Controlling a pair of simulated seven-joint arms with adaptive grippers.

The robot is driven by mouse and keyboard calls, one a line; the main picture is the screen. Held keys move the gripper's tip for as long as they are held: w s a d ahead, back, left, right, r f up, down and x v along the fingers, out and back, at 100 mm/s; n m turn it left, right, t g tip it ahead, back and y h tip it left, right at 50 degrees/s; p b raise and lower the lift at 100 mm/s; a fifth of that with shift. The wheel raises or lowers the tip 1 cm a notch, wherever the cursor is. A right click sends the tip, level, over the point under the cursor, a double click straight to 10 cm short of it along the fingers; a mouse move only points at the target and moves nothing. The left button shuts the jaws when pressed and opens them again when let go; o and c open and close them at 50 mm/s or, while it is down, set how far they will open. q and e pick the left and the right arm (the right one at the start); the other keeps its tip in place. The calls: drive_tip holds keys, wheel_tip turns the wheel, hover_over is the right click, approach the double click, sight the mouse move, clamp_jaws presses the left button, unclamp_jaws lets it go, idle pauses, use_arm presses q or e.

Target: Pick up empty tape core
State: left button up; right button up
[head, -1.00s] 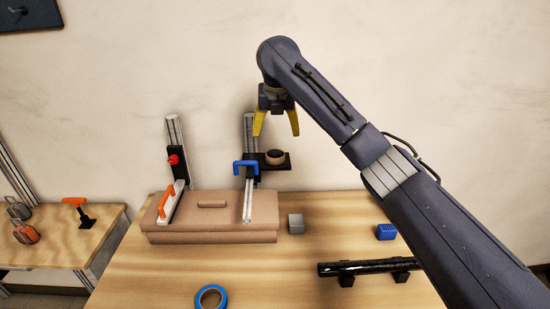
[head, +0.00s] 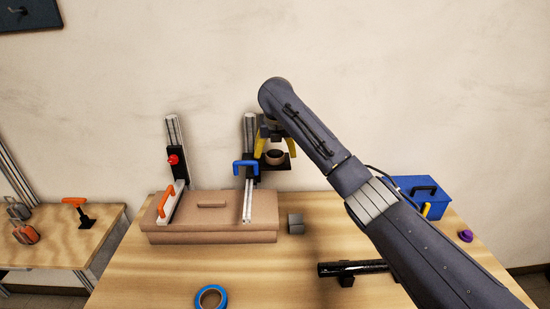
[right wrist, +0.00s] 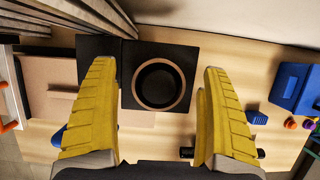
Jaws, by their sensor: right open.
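The empty tape core (head: 275,157) is a short brown ring with a dark hollow. It sits on a small black shelf (head: 277,167) fixed to the right upright post. In the right wrist view the core (right wrist: 182,81) lies between and beyond the yellow fingertips, on the black plate. My right gripper (head: 275,146) is open, with its yellow fingers pointing down on either side of the core in the head view. I cannot tell whether the fingers touch it; the wrist view shows gaps on both sides. My left gripper is not in view.
A blue clamp handle (head: 245,166) stands just left of the shelf. A brown box-like base (head: 210,228) lies below it. A grey cube (head: 295,223), a blue tape roll (head: 211,297), a black tube (head: 352,268) and a blue toolbox (head: 412,190) are on the table.

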drive_tip(key=shift+w+f, duration=0.15)
drive_tip(key=shift+f, duration=0.3)
drive_tip(key=c, duration=0.9)
